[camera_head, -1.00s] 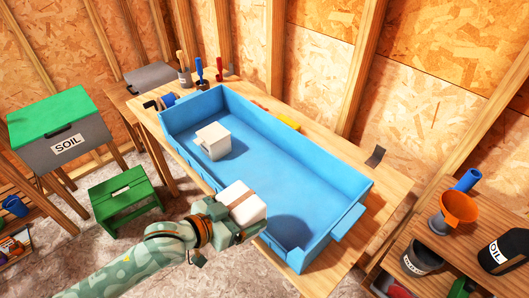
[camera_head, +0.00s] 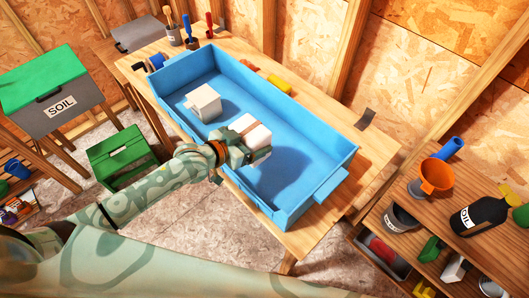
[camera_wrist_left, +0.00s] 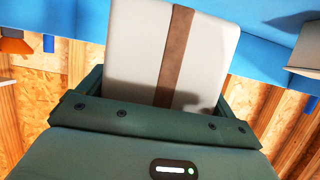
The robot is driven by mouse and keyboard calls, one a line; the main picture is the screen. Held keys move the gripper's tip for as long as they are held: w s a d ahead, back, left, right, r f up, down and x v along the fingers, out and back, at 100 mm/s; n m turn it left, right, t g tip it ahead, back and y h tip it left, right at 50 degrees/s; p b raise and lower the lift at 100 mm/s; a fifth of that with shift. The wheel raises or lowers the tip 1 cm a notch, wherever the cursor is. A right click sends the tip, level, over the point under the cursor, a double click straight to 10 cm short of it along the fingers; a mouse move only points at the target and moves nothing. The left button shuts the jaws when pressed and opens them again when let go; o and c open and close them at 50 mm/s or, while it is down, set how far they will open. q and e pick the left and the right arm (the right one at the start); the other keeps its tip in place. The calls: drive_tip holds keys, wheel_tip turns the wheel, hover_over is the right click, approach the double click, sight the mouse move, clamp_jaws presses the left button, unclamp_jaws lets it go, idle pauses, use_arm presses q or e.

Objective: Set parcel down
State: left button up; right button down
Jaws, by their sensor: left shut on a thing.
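The parcel (camera_head: 254,134) is a white box with a brown band. My left gripper (camera_head: 244,150) is shut on it and holds it over the near side of the blue tray (camera_head: 312,166). In the left wrist view the parcel (camera_wrist_left: 145,55) stands out beyond the gripper's dark green jaws (camera_wrist_left: 160,110), its brown band running lengthwise. I cannot tell whether the parcel touches the tray floor; a shadow lies to its right. A second white box (camera_head: 204,102) sits inside the tray toward its left end. My right gripper is not in view.
The tray stands on a wooden bench (camera_head: 372,165) with its walls raised around the parcel. The tray's right half is bare. A green stool (camera_head: 120,156) and a soil bin (camera_head: 50,92) stand left. A shelf at right holds an orange funnel (camera_head: 436,174) and oil bottle (camera_head: 480,216).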

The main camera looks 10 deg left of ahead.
use_arm(q)
drive_tip(key=d+f, duration=0.1)
drive_tip(key=f, duration=0.1)
drive_tip(key=w+d+f+b, duration=0.1)
drive_tip(key=d+f, duration=0.1)
drive_tip(key=shift+w+d+f, duration=0.1)
drive_tip(key=shift+d+f, duration=0.1)
drive_tip(key=shift+f, duration=0.15)
drive_tip(key=f, duration=0.1)
drive_tip(key=f+b, duration=0.2)
drive_tip(key=f, duration=0.1)
drive_tip(key=shift+w+d, duration=0.1)
drive_tip(key=shift+d, duration=0.2)
drive_tip(key=shift+r, duration=0.15)
drive_tip(key=o, duration=0.8)
drive_tip(key=shift+f, duration=0.2)
drive_tip(key=shift+o, duration=0.2)
drive_tip(key=shift+r, duration=0.15)
drive_tip(key=shift+s+a+r, duration=0.1)
drive_tip(key=shift+s+r, duration=0.1)
drive_tip(key=p+v, duration=0.3)
drive_tip(key=v, duration=0.8)
drive_tip(key=shift+s, duration=0.3)
